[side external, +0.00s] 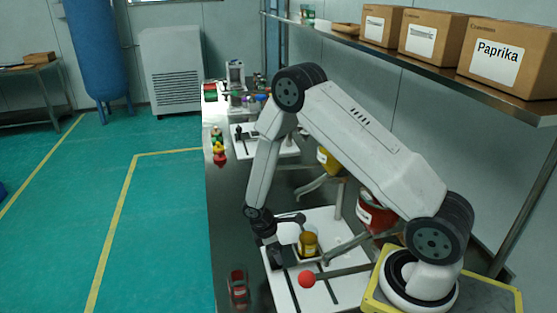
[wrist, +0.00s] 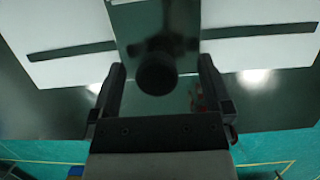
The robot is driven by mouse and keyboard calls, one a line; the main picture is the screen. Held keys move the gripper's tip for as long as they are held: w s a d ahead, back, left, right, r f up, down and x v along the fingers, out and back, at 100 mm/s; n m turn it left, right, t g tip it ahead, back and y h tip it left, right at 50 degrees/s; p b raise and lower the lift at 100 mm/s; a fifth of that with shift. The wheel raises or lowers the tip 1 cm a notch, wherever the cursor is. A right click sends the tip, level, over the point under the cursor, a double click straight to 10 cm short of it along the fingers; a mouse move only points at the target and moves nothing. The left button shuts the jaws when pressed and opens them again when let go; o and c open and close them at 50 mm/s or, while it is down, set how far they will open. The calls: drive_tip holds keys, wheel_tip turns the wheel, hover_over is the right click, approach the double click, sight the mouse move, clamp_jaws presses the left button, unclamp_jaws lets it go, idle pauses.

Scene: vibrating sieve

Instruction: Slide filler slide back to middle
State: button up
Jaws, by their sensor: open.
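The filler slide (wrist: 137,20) appears to be the dark plate crossing the white base board in the wrist view, with a round black knob (wrist: 157,76) standing on it. My gripper (wrist: 160,70) is open, with one finger on each side of the knob and a visible gap on both sides. In the side external view, my gripper (side external: 272,256) points down at the front left edge of the white board (side external: 325,218). The slide and knob are mostly hidden behind it there. A dark slot runs across the board on both sides of the slide.
A yellow container (side external: 308,244) stands on the board right of my gripper. A lever with a red ball (side external: 307,279) extends close by in front. A small red-topped item (side external: 238,286) stands left on the dark table.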

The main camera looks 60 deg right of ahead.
drive_tip(key=v, duration=0.8)
idle(0.5)
drive_tip(key=s+a+r+m+t+y, duration=0.1)
drive_tip(key=s+a+r+m+t, duration=0.1)
drive_tip(key=s+a+r+m, duration=0.2)
drive_tip(key=s+a+r+m+t+y, duration=0.1)
drive_tip(key=s+a+r+m+t, duration=0.2)
drive_tip(key=s+r+m, duration=0.2)
drive_tip(key=shift+a+r, duration=0.4)
drive_tip(key=shift+r, duration=1.4)
drive_tip(key=shift+s, duration=0.1)
idle(1.1)
